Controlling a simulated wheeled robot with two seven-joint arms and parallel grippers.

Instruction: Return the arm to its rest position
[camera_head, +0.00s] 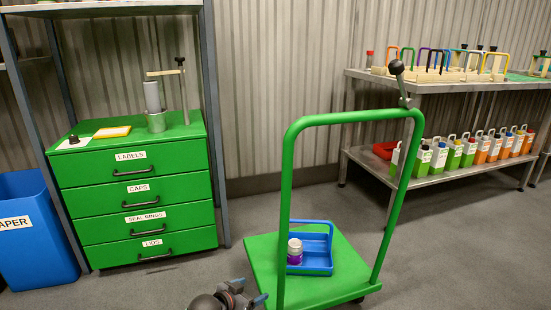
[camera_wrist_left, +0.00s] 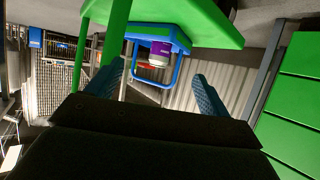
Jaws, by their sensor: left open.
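My left gripper (camera_head: 249,291) is at the bottom of the head view, low beside the green cart (camera_head: 318,285). In the left wrist view, its two blue fingers (camera_wrist_left: 157,88) stand wide apart with nothing between them. A purple can with a pale top (camera_head: 295,252) stands in a blue tray with a handle (camera_head: 318,262) on the cart's deck. The can also shows in the left wrist view (camera_wrist_left: 160,50), beyond the fingers and apart from them. The picture there is upside down. My right gripper is in neither view.
The cart's tall green handle frame (camera_head: 286,190) rises just right of my left gripper. A green drawer cabinet (camera_head: 140,185) with a hand seamer (camera_head: 155,110) stands left, beside a blue bin (camera_head: 38,245). A metal rack (camera_head: 440,170) with bottles is at right. Floor between is clear.

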